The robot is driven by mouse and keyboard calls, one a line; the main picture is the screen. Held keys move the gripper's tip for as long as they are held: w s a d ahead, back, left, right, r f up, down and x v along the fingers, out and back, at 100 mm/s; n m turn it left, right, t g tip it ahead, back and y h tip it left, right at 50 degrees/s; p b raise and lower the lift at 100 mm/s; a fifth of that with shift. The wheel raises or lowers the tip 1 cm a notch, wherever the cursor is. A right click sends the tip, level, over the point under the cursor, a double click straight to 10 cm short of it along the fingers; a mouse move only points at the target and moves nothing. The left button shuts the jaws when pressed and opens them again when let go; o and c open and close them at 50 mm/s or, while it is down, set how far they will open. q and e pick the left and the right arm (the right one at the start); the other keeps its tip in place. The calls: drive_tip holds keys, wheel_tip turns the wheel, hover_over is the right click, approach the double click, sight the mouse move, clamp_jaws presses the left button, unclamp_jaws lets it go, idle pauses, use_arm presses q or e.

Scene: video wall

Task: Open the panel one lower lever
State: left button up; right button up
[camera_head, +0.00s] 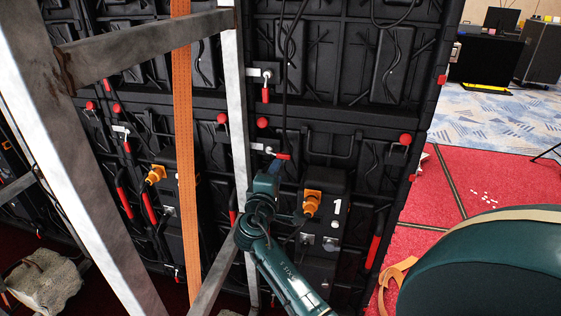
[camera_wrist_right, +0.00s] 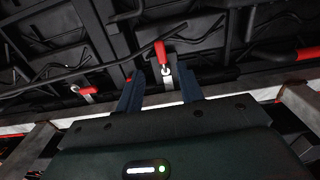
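Panel one is the black video wall panel whose box carries a white "1" (camera_head: 338,207). Its lower lever, with a red grip (camera_head: 283,156) and a silver plate (camera_head: 259,147), sits left of and above that box. The red grip also shows in the right wrist view (camera_wrist_right: 160,52), with its silver pivot below. My right gripper (camera_head: 275,168) is just below the lever in the head view. In the wrist view its two blue fingers (camera_wrist_right: 161,82) are apart, with the lever beyond and between their tips. No contact is visible. My left gripper is not in view.
A pale metal upright (camera_head: 236,110) stands close left of my right gripper, with an orange strap (camera_head: 186,150) farther left. An upper red lever (camera_head: 265,95) hangs above. An orange connector (camera_head: 312,203) and black cables are close on the right. Red carpet (camera_head: 480,180) lies beyond the wall.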

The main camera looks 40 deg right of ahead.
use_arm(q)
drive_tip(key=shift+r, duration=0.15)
use_arm(e)
drive_tip(key=v, duration=0.6)
drive_tip(key=s+a+f+y+p, duration=0.6)
drive_tip(key=s+a+f+y, duration=0.3)
drive_tip(key=s+f+y, duration=0.15)
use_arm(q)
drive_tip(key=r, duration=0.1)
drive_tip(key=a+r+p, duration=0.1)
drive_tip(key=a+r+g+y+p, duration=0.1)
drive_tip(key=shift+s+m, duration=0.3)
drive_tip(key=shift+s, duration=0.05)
use_arm(e)
drive_tip(key=s+a+m+g+y, duration=0.1)
drive_tip(key=s+a+m+y, duration=0.4)
drive_tip(key=s+a, duration=0.3)
drive_tip(key=s+y, duration=0.1)
drive_tip(key=s, duration=0.2)
drive_tip(key=shift+s+a+f+y, duration=0.2)
drive_tip(key=shift+s+a+y, duration=0.1)
drive_tip(key=shift+a+y, duration=0.05)
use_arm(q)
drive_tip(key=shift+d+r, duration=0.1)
